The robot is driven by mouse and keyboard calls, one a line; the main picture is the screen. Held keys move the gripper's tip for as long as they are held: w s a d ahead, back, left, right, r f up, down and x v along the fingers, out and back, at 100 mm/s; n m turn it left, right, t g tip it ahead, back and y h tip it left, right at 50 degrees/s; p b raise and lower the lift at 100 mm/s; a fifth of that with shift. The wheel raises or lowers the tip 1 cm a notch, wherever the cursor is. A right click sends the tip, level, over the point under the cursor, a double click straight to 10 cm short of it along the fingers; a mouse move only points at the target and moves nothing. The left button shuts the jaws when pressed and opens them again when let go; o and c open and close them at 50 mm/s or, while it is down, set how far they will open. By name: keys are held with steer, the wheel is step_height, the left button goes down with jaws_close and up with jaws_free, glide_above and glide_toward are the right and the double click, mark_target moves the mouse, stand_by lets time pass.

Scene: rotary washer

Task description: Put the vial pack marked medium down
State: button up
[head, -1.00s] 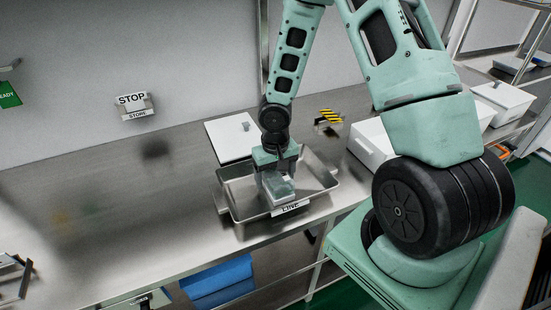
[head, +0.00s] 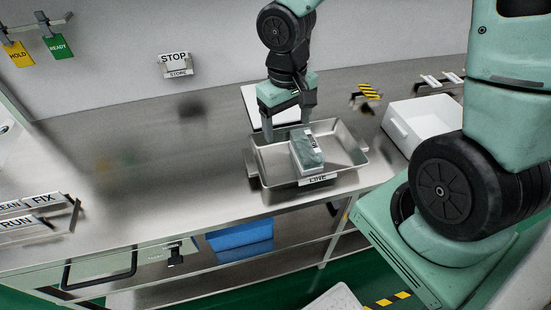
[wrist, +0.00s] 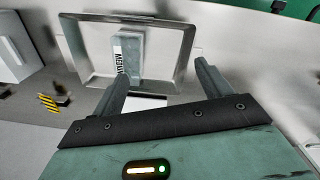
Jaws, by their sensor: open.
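The vial pack (head: 308,155) is a pale box with a greyish-green top and a white label. It sits in the metal tray marked LINE (head: 348,148). In the wrist view the pack (wrist: 128,62) shows a label reading MEDIUM, partly hard to read, and lies inside the tray rim (wrist: 187,45). My gripper (head: 287,125) is open and empty, above and behind the pack. In the wrist view its two fingers (wrist: 161,74) stand wide apart, with the left fingertip appearing close to the pack's near end.
A white panel (head: 262,98) lies behind the tray. A white bin (head: 425,122) stands to the right, and a yellow-black striped marker (head: 368,91) at the back. A STOP STORE sign (head: 174,64) is on the wall. The bench left of the tray is clear.

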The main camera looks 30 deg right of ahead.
steer(key=s+a+r+n, duration=0.3)
steer(key=s+a, duration=0.3)
steer(key=s, duration=0.1)
steer(key=s+a+r+n+y, duration=0.1)
steer(key=s+a+r+n, duration=0.3)
steer(key=s+a, duration=0.3)
steer(key=shift+s+a+r, duration=0.2)
steer(key=shift+s+a, duration=0.05)
steer(key=shift+s, duration=0.3)
step_height(320, 180, down, 3)
steer(key=b, duration=0.3)
